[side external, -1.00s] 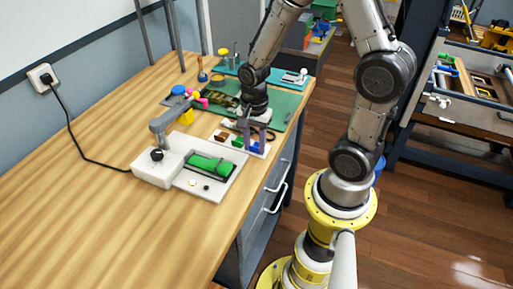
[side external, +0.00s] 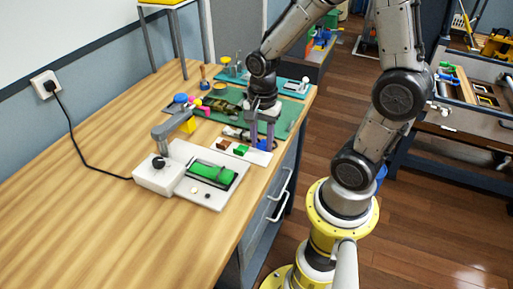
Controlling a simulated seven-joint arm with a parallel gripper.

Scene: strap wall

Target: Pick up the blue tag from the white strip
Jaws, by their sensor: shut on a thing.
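The white strip (side external: 258,158) lies near the right edge of the wooden bench. A brown tag (side external: 222,144) and a green tag (side external: 241,150) sit on it. My gripper (side external: 262,145) points down over the right end of the strip, its two grey fingers on either side of the blue tag (side external: 262,144). It is shut on the blue tag, which shows only as a small patch between the fingertips. The tag appears at or just above the strip; the exact gap is too small to tell.
A green mat (side external: 285,112) with several small items lies behind the strip.

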